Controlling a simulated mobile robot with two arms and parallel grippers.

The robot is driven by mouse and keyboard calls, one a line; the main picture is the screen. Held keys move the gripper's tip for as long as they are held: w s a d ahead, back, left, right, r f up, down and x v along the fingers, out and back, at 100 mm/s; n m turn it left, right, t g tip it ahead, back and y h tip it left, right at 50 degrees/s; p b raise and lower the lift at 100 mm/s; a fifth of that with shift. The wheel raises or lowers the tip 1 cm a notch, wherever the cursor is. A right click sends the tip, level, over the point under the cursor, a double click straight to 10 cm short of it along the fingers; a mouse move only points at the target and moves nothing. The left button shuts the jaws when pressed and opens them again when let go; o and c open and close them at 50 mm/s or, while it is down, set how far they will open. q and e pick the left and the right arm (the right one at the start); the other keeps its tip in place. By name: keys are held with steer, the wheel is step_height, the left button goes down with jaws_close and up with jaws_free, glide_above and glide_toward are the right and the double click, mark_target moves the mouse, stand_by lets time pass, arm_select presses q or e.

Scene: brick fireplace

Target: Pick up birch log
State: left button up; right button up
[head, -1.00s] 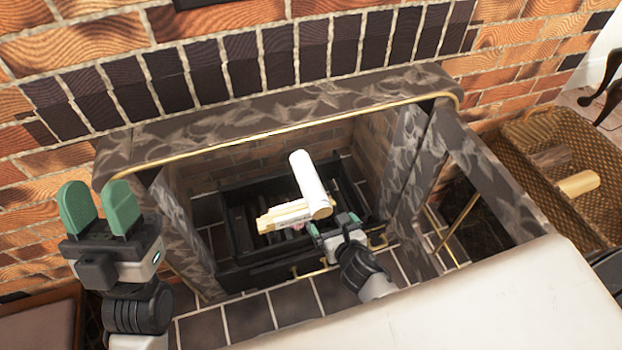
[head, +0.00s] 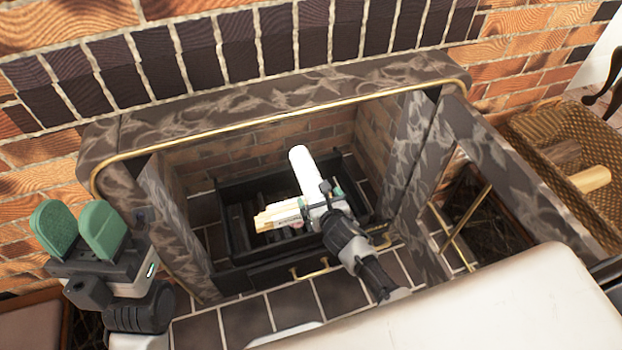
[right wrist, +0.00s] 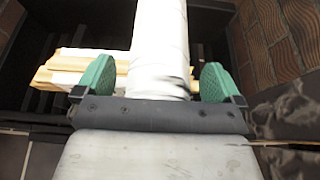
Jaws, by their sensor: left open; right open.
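A white birch log (head: 304,170) lies in the fireplace on top of pale split wood (head: 276,217). In the right wrist view the birch log (right wrist: 160,45) runs lengthwise away from the camera, between the two green fingers of my right gripper (right wrist: 160,83). Both fingers stand open, one on each side of the log, with visible gaps. In the head view my right gripper (head: 325,195) is at the log's near end, partly hidden by its own wrist. My left gripper (head: 78,232) is open and empty, left of the fireplace.
The black grate (head: 232,195) holds the wood inside the marble surround (head: 270,108). Brick walls enclose the firebox closely. A wicker basket (head: 530,122) with logs (head: 592,179) stands at the right. A brass-railed fire screen or stand (head: 465,225) is near the right side.

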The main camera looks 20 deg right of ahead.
steer(key=shift+c, duration=0.2)
steer(key=c, duration=1.2)
steer(key=shift+r, duration=0.1)
steer(key=shift+r, duration=0.15)
